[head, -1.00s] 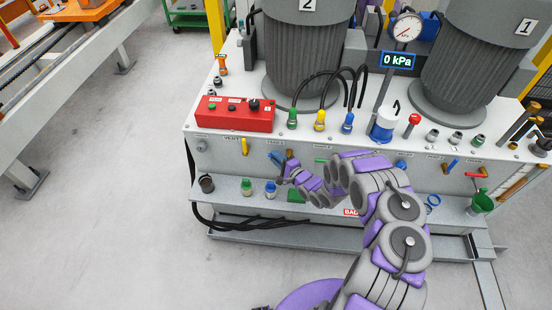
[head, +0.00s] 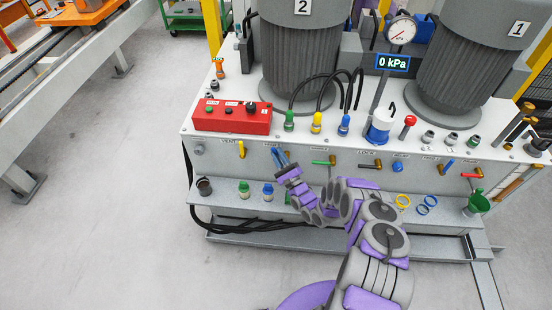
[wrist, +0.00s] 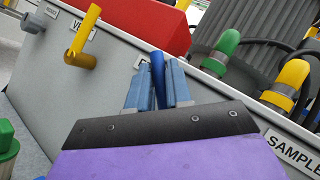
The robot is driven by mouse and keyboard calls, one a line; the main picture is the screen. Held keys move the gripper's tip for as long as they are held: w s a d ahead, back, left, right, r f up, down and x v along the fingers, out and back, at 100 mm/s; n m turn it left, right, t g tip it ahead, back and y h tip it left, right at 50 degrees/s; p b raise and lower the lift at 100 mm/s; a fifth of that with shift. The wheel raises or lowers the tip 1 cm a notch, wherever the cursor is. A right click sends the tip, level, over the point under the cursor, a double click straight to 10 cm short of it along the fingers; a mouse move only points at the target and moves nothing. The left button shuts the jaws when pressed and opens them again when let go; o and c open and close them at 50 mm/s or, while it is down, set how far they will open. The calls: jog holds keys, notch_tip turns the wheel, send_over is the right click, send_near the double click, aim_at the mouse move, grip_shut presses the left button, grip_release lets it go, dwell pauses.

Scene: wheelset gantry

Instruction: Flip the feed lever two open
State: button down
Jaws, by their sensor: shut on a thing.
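The blue feed lever (wrist: 157,72) stands between the two blue fingers of my gripper (wrist: 152,85) in the wrist view. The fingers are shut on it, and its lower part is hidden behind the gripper. The label behind it is mostly covered; only its first letter shows. In the head view my gripper (head: 281,159) is at the front panel of the grey machine (head: 215,153), right of the yellow vent lever (head: 241,150). The lever is too small there to tell from the fingers.
A green-handled lever (head: 323,162) and a dark-handled lever (head: 370,166) lie sideways to the right. A red button box (head: 232,118) sits on top. Capped bottles (head: 268,191) and rings stand on the lower shelf. The gauge display (head: 393,62) reads 0 kPa.

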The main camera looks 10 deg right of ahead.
jog(key=shift+s+d+m+t+h+b, duration=0.1)
jog(key=shift+d+m+t+h+b, duration=0.1)
jog(key=shift+d+m+t+h, duration=0.35)
jog(key=shift+d+m+t+h+b, duration=0.15)
jog(key=shift+m+t+h+b, duration=0.1)
jog(key=shift+m, duration=0.6)
jog(key=c, duration=1.2)
grip_release()
jog(key=shift+f, duration=0.1)
jog(key=shift+c, duration=0.2)
jog(key=shift+o, duration=0.7)
